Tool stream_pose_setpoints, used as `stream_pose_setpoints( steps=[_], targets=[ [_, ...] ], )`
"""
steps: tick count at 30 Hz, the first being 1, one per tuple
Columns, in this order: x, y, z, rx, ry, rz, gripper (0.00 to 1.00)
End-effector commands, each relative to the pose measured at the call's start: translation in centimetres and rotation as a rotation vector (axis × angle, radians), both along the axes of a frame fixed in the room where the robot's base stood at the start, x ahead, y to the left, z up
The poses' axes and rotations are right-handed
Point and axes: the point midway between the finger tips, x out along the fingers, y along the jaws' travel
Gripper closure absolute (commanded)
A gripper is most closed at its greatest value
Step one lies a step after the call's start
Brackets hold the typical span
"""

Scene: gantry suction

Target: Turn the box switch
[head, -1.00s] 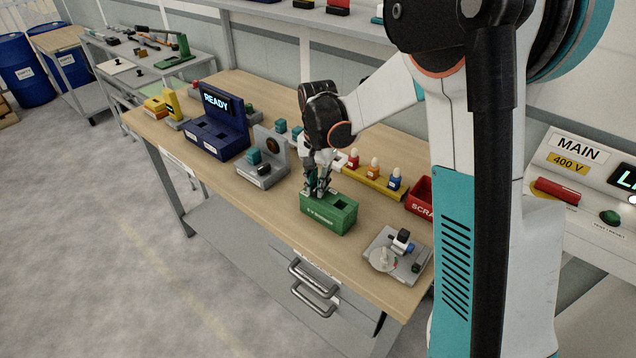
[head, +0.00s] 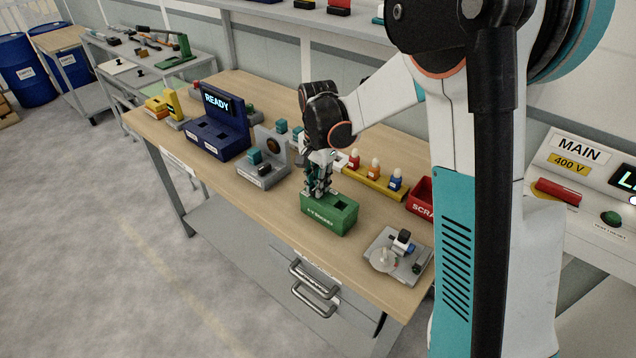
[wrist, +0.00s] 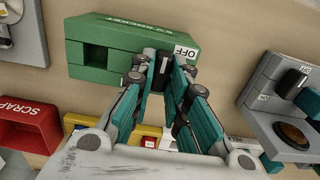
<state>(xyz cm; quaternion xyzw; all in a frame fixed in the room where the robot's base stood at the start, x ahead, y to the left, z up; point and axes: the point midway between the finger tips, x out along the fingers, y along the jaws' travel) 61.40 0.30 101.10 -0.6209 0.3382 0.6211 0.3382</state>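The green box (head: 340,221) stands on the workbench near its front edge. It also shows in the wrist view (wrist: 97,32), with a square opening and a white OFF label (wrist: 185,51). A black switch knob (wrist: 163,68) sits beside the label. My gripper (wrist: 162,72) is over that end of the box, with one teal finger on each side of the knob. The fingertips are close to the knob, but whether they press on it is unclear. In the head view my gripper (head: 320,187) hides the switch.
A grey fixture with a disc (head: 400,256) lies right of the box. A red scrap bin (head: 420,197) and a yellow rack (head: 370,181) stand behind. A grey fixture (head: 264,175) and a blue READY station (head: 218,133) stand left. Bare bench lies in front.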

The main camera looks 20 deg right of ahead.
Motion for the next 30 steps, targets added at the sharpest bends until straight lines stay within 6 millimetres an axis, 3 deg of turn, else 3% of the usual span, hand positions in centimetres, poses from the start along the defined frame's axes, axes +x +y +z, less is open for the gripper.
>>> stream_pose_setpoints(
  steps=[3,16,30],
  targets=[
    [0.0,0.0,0.0,0.000,0.000,0.000,0.65],
    [0.0,0.0,0.9,0.000,0.000,0.001,0.65],
    [0.0,0.0,9.6,0.000,0.000,0.000,0.65]
  ],
)
